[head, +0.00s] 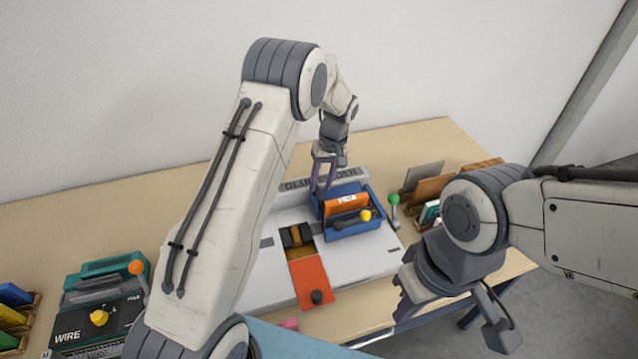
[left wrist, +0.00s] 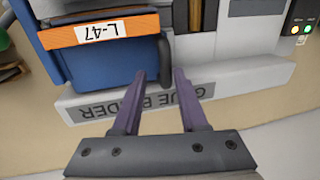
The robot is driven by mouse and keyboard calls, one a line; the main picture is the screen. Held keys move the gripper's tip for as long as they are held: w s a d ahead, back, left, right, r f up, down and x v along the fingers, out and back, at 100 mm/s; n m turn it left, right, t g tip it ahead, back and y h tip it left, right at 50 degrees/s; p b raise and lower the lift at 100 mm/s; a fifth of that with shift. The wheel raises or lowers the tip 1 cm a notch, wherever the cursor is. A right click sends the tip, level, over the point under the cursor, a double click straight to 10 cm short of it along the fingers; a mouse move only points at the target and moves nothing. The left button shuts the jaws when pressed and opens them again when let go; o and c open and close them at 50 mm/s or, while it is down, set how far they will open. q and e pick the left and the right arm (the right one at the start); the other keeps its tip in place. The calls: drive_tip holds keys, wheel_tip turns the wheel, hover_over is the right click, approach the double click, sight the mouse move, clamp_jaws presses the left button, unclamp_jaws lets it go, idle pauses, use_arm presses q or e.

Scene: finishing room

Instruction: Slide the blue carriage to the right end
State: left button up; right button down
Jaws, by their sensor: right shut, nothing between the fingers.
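The blue carriage (head: 356,231) sits on the white glue binder (head: 370,263), toward the right part of it, with an orange-labelled block and a yellow knob on it. In the left wrist view the carriage (left wrist: 92,68) is at upper left, with an orange L-47 label and a dark upright bar at its edge. My left gripper (head: 322,188) is at the carriage's back left corner. In the left wrist view it (left wrist: 158,74) is open, its fingertips close to the dark bar; I cannot tell whether they touch. My right gripper (head: 404,312) is shut and empty, in front of the table.
A green-knobbed lever (head: 394,200) stands right of the carriage, before a rack of folders (head: 432,188). An orange-red plate (head: 308,282) with a dark knob lies on the binder front. A green wire machine (head: 95,310) stands at left.

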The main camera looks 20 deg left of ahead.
use_arm(q)
drive_tip(key=shift+s+a, duration=0.1)
drive_tip(key=shift+s, duration=0.05)
wheel_tip(320, 180, up, 10)
drive_tip(key=w+d+b, duration=0.1)
drive_tip(key=b, duration=0.1)
drive_tip(key=shift+d, duration=0.3)
drive_tip(key=shift+r, duration=0.1)
